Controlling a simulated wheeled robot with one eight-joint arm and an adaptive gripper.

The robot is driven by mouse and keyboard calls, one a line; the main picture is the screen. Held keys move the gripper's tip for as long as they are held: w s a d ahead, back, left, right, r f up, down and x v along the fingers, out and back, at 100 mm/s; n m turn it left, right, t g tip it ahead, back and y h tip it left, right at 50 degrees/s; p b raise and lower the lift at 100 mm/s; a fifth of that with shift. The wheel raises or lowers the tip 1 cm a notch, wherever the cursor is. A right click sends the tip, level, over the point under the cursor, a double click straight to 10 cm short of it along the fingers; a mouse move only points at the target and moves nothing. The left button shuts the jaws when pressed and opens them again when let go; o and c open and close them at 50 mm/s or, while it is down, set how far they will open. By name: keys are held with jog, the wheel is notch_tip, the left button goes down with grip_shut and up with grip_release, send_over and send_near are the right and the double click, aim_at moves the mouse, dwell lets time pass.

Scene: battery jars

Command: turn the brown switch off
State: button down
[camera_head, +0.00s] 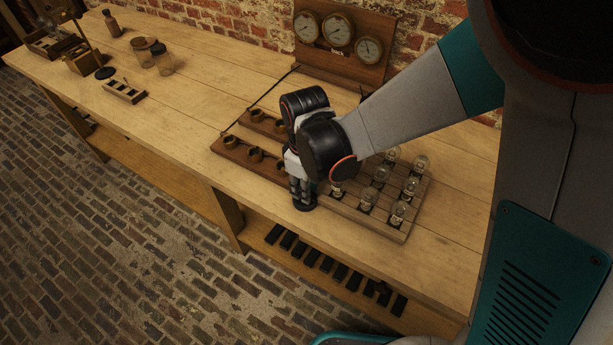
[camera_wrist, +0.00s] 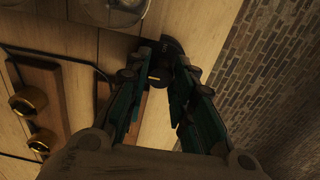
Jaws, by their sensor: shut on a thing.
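My gripper (camera_head: 301,194) points down at the front edge of the workbench, between the brass-ringed wooden strips and the glass bulbs. A dark switch-like thing on a round black base (camera_head: 306,207) stands right under the fingertips. In the wrist view, my fingers (camera_wrist: 166,78) close in on this dark thing (camera_wrist: 172,45), and its round base shows beyond the tips. A small yellowish mark lies by the left finger. The fingers hide most of it, and its brown colour and lever position cannot be told.
Wooden strips with brass rings (camera_head: 232,150) lie to the left of my gripper. A slatted board (camera_head: 392,232) with several glass bulbs is to the right. A gauge panel (camera_head: 370,68) stands behind. Jars (camera_head: 160,62) and small holders (camera_head: 125,91) are farther left, with bare bench between.

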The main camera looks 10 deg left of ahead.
jog(key=c, duration=1.3)
grip_release()
jog(key=shift+c, duration=0.2)
jog(key=shift+s+r, duration=0.1)
jog(key=shift+r, duration=3.7)
